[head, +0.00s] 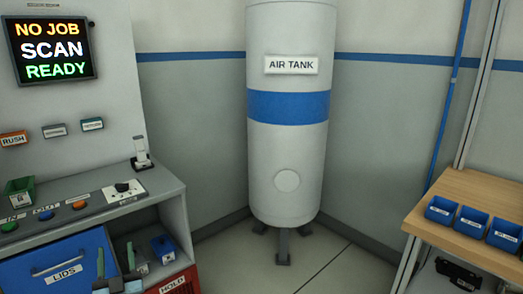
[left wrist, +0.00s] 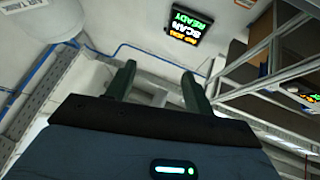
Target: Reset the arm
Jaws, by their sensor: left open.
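My left gripper (head: 117,262) shows at the bottom left of the head view, its two green fingers apart and pointing up. Nothing is between them. It is in front of the grey console's lower shelf, near the blue lids bin. The left wrist view also shows the gripper (left wrist: 159,82) with its two fingers spread and empty, with the room behind them tilted. My right gripper is not in either view.
A grey console (head: 160,184) with buttons and a blue lids bin (head: 35,272) stands at left. A screen (head: 52,50) reads NO JOB SCAN READY. A white air tank (head: 288,150) stands in the corner. A wooden bench (head: 462,186) with blue bins (head: 471,221) is at right. Floor between is clear.

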